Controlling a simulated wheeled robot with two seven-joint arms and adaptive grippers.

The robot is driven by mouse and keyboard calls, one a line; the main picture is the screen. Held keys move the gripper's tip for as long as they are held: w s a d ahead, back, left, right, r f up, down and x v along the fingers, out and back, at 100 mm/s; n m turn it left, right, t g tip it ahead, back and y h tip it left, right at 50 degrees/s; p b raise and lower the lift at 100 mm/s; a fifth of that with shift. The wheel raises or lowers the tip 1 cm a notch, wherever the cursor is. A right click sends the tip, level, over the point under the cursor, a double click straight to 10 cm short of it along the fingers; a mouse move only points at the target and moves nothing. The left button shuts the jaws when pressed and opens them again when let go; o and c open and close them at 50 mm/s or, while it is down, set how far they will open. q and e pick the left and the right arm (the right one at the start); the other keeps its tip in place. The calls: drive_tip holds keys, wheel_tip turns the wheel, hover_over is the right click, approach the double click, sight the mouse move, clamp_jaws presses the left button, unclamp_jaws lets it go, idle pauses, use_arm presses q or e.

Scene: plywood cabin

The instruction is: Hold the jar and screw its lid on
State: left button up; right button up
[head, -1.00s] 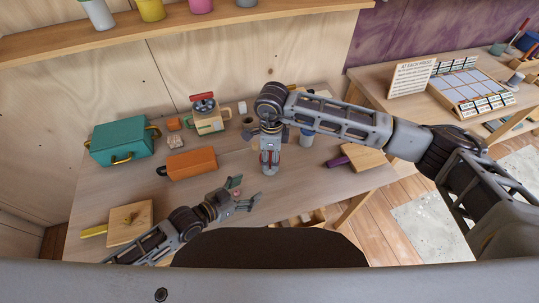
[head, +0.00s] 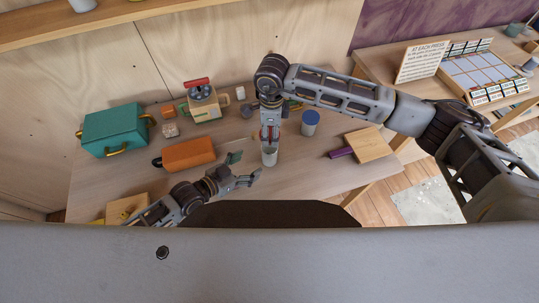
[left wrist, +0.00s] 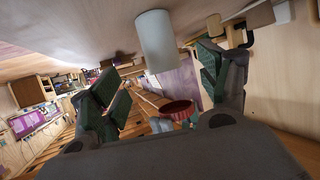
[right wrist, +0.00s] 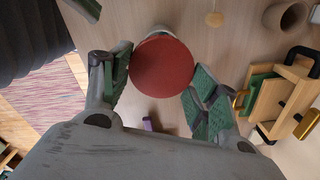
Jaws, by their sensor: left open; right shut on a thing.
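A pale grey-white open jar (head: 269,157) stands upright on the table in front of me. It also shows in the left wrist view (left wrist: 157,42). My right gripper (head: 270,138) points down above the jar. It is shut on the red lid, a round disc in the right wrist view (right wrist: 162,66). The left wrist view shows the lid (left wrist: 177,109) apart from the jar, with a gap between. My left gripper (head: 243,168) is open and empty, left of the jar with its fingers towards it, not touching it. The right wrist view hides most of the jar behind the lid.
A jar with a blue lid (head: 310,122) stands to the right. An orange box (head: 189,154) and a teal box (head: 113,130) stand to the left.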

sight(264, 156)
use_arm(q)
drive_tip(key=shift+w+d+f, duration=0.1)
drive_tip(key=shift+w, duration=0.05)
drive_tip(key=shift+x, duration=5.8)
drive_tip(key=c, duration=1.5)
drive_tip(key=shift+c, duration=0.2)
use_arm(e)
drive_tip(key=shift+f, duration=2.5)
drive_tip(key=shift+f, duration=0.9)
drive_tip(key=shift+f, duration=0.4)
